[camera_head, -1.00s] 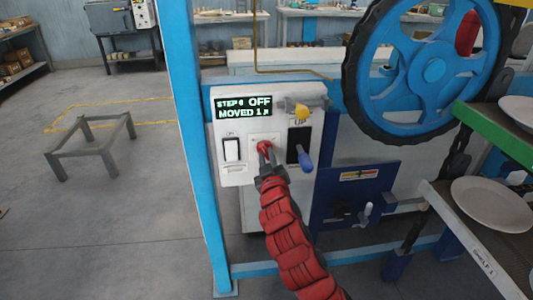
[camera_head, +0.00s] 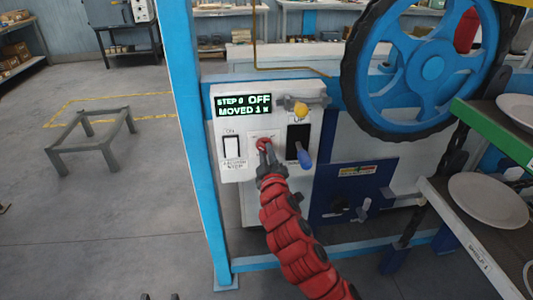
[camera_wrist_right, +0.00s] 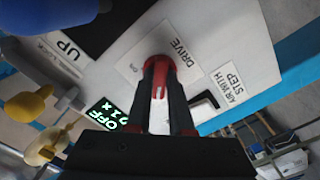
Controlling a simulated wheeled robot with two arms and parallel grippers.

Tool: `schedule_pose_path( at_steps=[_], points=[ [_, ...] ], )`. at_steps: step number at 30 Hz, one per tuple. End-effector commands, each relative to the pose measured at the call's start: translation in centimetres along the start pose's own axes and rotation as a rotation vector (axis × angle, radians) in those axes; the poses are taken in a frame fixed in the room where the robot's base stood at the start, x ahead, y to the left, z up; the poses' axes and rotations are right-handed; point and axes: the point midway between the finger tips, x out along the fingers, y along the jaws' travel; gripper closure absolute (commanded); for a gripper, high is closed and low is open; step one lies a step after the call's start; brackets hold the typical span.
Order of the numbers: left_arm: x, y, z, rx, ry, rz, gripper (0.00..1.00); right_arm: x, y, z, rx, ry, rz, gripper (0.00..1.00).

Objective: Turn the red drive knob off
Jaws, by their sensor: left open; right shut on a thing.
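The red drive knob (camera_head: 263,144) is on the white control panel (camera_head: 222,176), beneath the green-lit display (camera_head: 244,106), whose top line reads OFF. My right gripper (camera_head: 266,152) is shut on the knob, with one finger on each side. In the right wrist view, the dark fingers (camera_wrist_right: 163,85) grip the red knob (camera_wrist_right: 160,63) beside a DRIVE label. The fingers hide part of the knob and its surrounding marks. My left gripper (camera_head: 160,297) shows only its fingertips at the bottom edge, apart and empty, far from the panel.
A white rocker switch (camera_head: 232,148) lies left of the knob. A blue-handled lever (camera_head: 304,157) and a yellow knob (camera_head: 301,110) lie to its right. A blue post (camera_head: 190,130) stands left of the panel. Plates (camera_head: 488,199) lie on a rack at right.

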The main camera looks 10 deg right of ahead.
Motion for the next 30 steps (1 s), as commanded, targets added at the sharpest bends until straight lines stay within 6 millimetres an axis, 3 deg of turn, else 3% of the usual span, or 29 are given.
schedule_pose_path(
  at_steps=[3,4,9,20,25,30],
  points=[
    [0.0,0.0,0.0,0.000,0.000,0.000,0.50,0.0,0.0,0.0,-0.001,0.001,0.000,1.00],
    [0.0,0.0,0.0,0.000,0.000,0.000,0.50,0.0,0.0,0.0,-0.001,0.001,0.000,0.77],
    [0.0,0.0,0.0,0.000,0.000,0.000,0.50,0.0,0.0,0.0,0.000,0.000,0.000,0.50],
    [-0.1,0.0,0.0,0.000,0.000,0.000,0.50,-0.4,0.0,0.0,0.000,0.000,0.001,0.50],
    [-0.2,0.0,0.0,0.000,0.000,0.000,0.50,-2.3,-0.1,0.1,-0.001,0.000,0.000,0.50],
    [-0.4,0.0,0.1,0.000,0.000,0.000,0.50,-5.5,-0.1,0.0,-0.001,0.003,0.000,0.50]
  ],
)
